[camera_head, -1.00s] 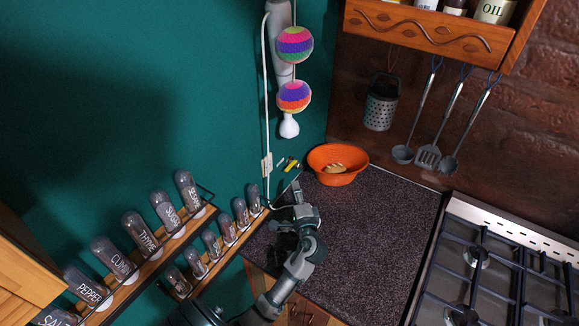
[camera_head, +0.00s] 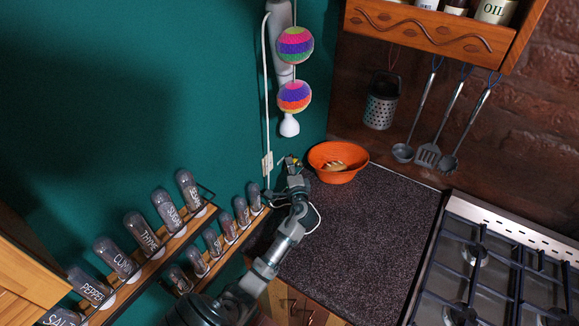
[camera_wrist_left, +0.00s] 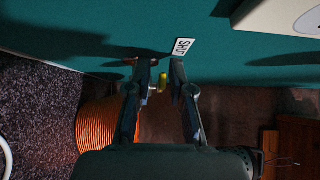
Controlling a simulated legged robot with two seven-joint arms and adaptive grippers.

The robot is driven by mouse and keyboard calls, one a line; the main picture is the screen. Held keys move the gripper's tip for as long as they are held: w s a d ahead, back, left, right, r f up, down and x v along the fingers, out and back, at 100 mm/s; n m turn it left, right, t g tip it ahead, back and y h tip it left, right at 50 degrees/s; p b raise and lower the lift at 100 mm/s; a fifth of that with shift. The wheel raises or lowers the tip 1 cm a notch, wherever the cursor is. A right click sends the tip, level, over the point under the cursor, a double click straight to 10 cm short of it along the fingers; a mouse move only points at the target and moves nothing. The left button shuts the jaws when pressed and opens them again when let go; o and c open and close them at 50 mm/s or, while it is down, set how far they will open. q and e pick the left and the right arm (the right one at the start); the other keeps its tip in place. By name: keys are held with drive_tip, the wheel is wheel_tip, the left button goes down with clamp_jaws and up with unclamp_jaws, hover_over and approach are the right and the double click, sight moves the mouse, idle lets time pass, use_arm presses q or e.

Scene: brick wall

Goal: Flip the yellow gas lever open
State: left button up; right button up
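The small yellow lever (camera_wrist_left: 163,82) shows in the left wrist view, near the teal wall, between the two fingers of my left gripper (camera_wrist_left: 157,70). The fingers are apart, with the lever closer to the right-hand finger; I cannot tell whether they touch it. In the head view my left gripper (camera_head: 291,165) is at the wall just left of the orange bowl and mostly covers the lever, with only a bit of yellow showing. A white label (camera_wrist_left: 184,46) with dark letters is on the wall beside the lever. My right gripper is not in view.
The orange bowl (camera_head: 325,175) stands on the dark speckled counter (camera_head: 370,240), close to the gripper. Spice racks (camera_head: 150,262) with jars line the left wall. A white cable (camera_head: 266,100) hangs above, and a gas stove (camera_head: 500,270) is at the right.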

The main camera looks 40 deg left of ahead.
use_arm(q)
clamp_jaws()
drive_tip(key=shift+f, duration=0.15)
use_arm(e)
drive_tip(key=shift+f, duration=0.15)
